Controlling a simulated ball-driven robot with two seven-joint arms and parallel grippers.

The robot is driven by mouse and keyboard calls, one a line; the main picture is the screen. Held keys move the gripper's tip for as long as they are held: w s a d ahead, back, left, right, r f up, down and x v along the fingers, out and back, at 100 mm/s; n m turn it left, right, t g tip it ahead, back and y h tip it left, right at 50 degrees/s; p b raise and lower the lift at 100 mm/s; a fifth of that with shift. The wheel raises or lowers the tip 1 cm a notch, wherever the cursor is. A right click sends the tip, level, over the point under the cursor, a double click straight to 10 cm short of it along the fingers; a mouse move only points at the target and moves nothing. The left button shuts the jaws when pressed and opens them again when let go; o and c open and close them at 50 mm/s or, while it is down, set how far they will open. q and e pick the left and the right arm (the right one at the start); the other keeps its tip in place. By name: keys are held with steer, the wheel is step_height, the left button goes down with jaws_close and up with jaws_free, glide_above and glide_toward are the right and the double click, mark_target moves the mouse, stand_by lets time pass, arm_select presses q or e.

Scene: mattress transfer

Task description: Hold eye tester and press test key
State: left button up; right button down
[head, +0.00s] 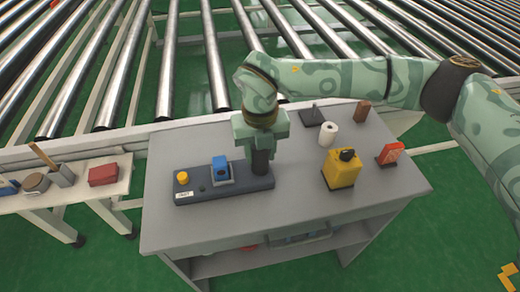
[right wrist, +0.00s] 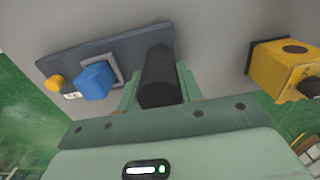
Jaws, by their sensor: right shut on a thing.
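A dark grey panel (head: 203,195) lies on the grey worktable. It carries a round yellow button (head: 182,177) at its left end, above a small white label, and a blue block (head: 220,163) in a grey square frame. An upright black cylinder (head: 260,163) stands at its right end. My right gripper (head: 260,148) comes down from above and is shut on the cylinder. The right wrist view shows the cylinder (right wrist: 158,75) between the fingers, with the blue block (right wrist: 96,80) and yellow button (right wrist: 55,83) to the left. The frames do not show which part is the eye tester. My left gripper is out of view.
A yellow box (head: 341,170) with a black top, a red box (head: 390,153), a white roll (head: 328,134) and a brown block (head: 362,111) stand on the right of the worktable (head: 300,200). A side bench (head: 75,187) holds tools. Roller conveyors lie behind. The worktable's front is clear.

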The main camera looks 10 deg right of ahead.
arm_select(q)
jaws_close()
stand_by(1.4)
